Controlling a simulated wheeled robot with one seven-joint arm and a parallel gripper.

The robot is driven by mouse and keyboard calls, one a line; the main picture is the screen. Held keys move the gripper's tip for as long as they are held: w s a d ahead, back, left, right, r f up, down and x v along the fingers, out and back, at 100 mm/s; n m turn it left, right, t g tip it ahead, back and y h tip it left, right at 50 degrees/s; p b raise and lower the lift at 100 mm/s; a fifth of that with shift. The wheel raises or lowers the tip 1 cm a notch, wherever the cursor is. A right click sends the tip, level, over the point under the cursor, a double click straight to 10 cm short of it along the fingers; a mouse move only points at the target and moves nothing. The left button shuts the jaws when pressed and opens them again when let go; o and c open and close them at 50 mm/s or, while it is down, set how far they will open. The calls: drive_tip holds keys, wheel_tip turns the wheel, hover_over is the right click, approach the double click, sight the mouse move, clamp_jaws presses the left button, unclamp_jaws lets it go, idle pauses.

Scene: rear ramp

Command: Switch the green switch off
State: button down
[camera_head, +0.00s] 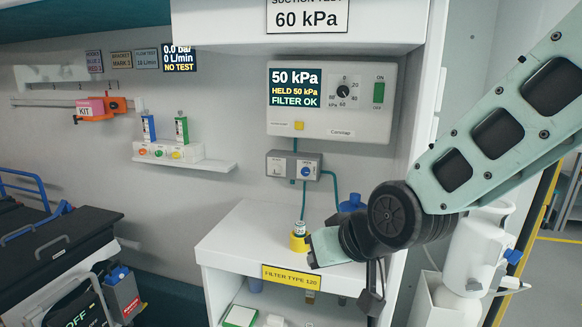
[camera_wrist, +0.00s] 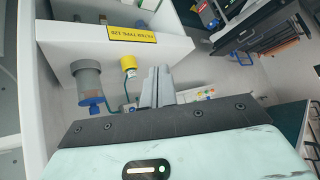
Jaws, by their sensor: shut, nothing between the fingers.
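The green switch (camera_head: 378,93) is on the right side of a white wall panel (camera_head: 330,128), under the label "ON". The panel's screen (camera_head: 295,88) reads "50 kPa, HELD 50 kPa, FILTER OK", with a black dial (camera_head: 344,92) beside it. My gripper is below the panel, over the white shelf unit, well apart from the switch. In the wrist view its fingers (camera_wrist: 157,88) are together with nothing between them. In the head view the fingertips are hard to make out. The switch does not show in the wrist view.
Tubes (camera_head: 335,185) run down from a small grey box (camera_head: 293,166). A sign reading "60 kPa" (camera_head: 307,17) hangs above. The space before the panel is clear.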

drive_tip(key=s+d+f+n+g+h, duration=0.1)
drive_tip(key=s+d, duration=0.4)
drive_tip(key=s, duration=0.6)
drive_tip(key=s+d+f+n+g+h, duration=0.2)
drive_tip(key=s+g, duration=0.4)
drive_tip(key=s, duration=0.4)
drive_tip(key=d+h, duration=0.1)
drive_tip(key=d, duration=0.1)
drive_tip(key=shift+s+d+f, duration=0.35)
